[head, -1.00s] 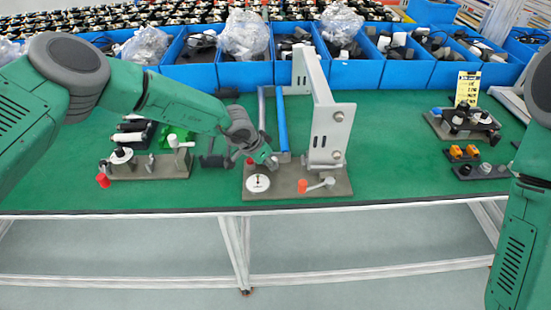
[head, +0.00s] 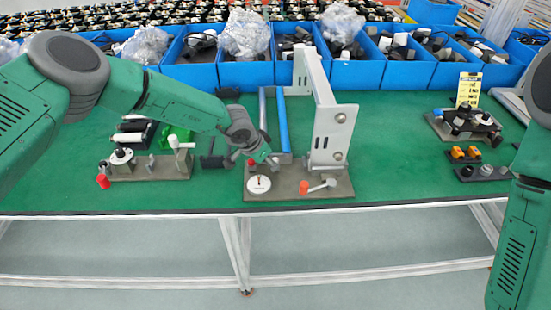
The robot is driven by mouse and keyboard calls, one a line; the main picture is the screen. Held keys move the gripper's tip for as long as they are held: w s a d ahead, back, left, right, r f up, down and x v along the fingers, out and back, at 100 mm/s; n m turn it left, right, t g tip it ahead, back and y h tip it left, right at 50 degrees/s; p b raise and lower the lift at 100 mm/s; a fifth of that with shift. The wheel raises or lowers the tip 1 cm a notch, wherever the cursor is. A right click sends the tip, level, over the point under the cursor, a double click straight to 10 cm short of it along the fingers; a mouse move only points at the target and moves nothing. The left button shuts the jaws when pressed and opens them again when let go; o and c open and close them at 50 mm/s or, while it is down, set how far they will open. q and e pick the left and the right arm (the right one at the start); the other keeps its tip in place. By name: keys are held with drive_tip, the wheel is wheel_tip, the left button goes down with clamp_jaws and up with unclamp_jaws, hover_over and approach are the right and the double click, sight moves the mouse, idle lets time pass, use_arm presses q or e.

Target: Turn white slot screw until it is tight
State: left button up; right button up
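A white round disc (head: 258,184) with a dark mark in its middle lies at the front left of the grey fixture base (head: 300,194). It is the nearest match to the white slot screw, but I cannot make out a slot. My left gripper (head: 271,158) hangs just above and behind the disc, apart from it in the picture. Its fingertips are small and partly merged with the fixture, so their opening is unclear. My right arm shows at the right edge, with its gripper outside the view.
A tall grey bracket (head: 331,130) and a blue bar (head: 283,125) stand close to my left gripper. Another fixture (head: 150,167) stands left. Blue bins (head: 245,75) line the back.

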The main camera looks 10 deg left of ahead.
sight(274, 157)
use_arm(q)
drive_tip(key=shift+w+r+p, duration=0.25)
drive_tip(key=shift+w+r, duration=0.05)
drive_tip(key=shift+r, duration=0.25)
drive_tip(key=shift+w+r+p, duration=0.2)
drive_tip(key=shift+w+r, duration=0.1)
drive_tip(key=shift+r, duration=0.2)
drive_tip(key=shift+d+r+p, duration=0.1)
drive_tip(key=shift+r+p, duration=0.25)
drive_tip(key=shift+r, duration=0.35)
drive_tip(key=shift+s+r+p, duration=0.3)
drive_tip(key=shift+r+p, duration=0.15)
drive_tip(key=shift+r, duration=0.35)
drive_tip(key=shift+f, duration=0.1)
drive_tip(key=shift+s, duration=0.15)
